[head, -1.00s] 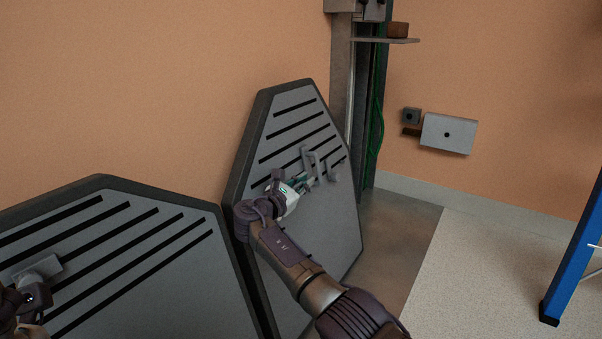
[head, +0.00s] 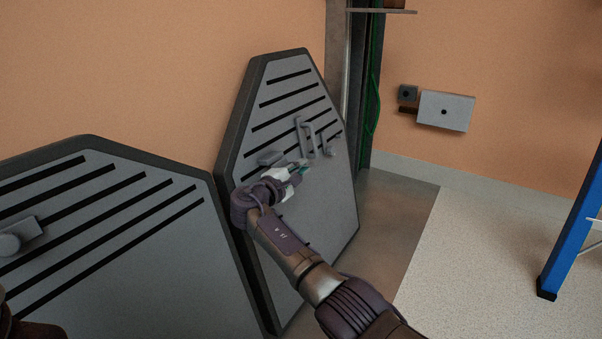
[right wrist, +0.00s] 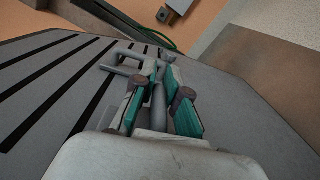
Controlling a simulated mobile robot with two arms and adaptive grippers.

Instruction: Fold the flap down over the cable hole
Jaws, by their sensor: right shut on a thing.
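A grey hexagonal panel (head: 322,207) with dark slots leans at the wall in the head view. Thin grey bars (head: 306,137) stand out from its face. My right gripper (head: 301,166) is at the panel face just below these bars. In the right wrist view, the teal-padded fingers (right wrist: 160,100) are shut on a grey bar (right wrist: 158,106). I cannot tell which part is the flap. A light grey plate (head: 458,112) with a dark round hole is on the right wall; I cannot tell whether this is the cable hole. My left gripper is out of view.
A second slotted panel (head: 130,255) stands at left with a round grey knob (head: 9,243). A grey block (head: 271,158) sits beside my right gripper. A small dark box (head: 407,93), green cable (head: 375,100) and blue post (head: 575,225) are at right.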

